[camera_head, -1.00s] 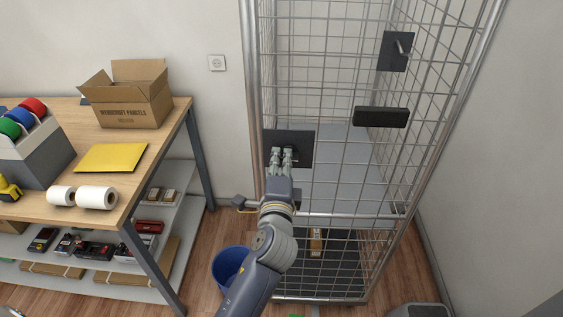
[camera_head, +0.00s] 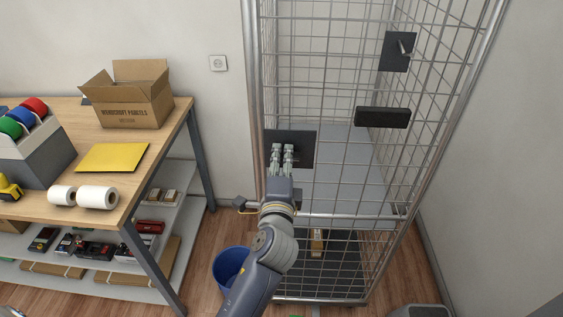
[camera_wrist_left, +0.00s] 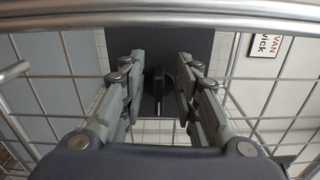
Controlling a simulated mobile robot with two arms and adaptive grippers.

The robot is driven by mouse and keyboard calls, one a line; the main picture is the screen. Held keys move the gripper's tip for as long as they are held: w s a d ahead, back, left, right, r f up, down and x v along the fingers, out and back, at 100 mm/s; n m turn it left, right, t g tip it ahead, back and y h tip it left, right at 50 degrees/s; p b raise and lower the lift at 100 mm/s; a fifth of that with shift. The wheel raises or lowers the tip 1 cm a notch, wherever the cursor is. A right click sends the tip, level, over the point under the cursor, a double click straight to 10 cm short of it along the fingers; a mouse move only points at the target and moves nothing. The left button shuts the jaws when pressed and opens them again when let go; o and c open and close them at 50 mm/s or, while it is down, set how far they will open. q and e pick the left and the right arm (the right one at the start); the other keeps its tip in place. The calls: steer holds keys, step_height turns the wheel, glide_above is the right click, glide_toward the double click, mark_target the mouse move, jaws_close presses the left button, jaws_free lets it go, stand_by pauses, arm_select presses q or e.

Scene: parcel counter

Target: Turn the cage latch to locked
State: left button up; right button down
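The cage latch shows in the left wrist view as a dark round knob (camera_wrist_left: 158,82) on a flat dark plate (camera_wrist_left: 160,45). In the head view the plate (camera_head: 304,150) sits on the left side of the cage front, and my fingers hide the knob. My left gripper (camera_head: 283,148) is in front of this plate. In the left wrist view its two fingers (camera_wrist_left: 160,72) stand apart, one to each side of the knob, with gaps visible. The gripper is open and holds nothing. My right gripper is not in view.
The wire cage (camera_head: 345,215) has a second dark plate with a lever (camera_head: 397,51) and a black box (camera_head: 382,117) higher on the right. A workbench (camera_head: 160,125) stands left with an open carton (camera_head: 128,112). A blue bin (camera_head: 229,262) is below my left arm.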

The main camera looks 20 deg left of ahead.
arm_select(q)
steer(key=v, duration=1.2)
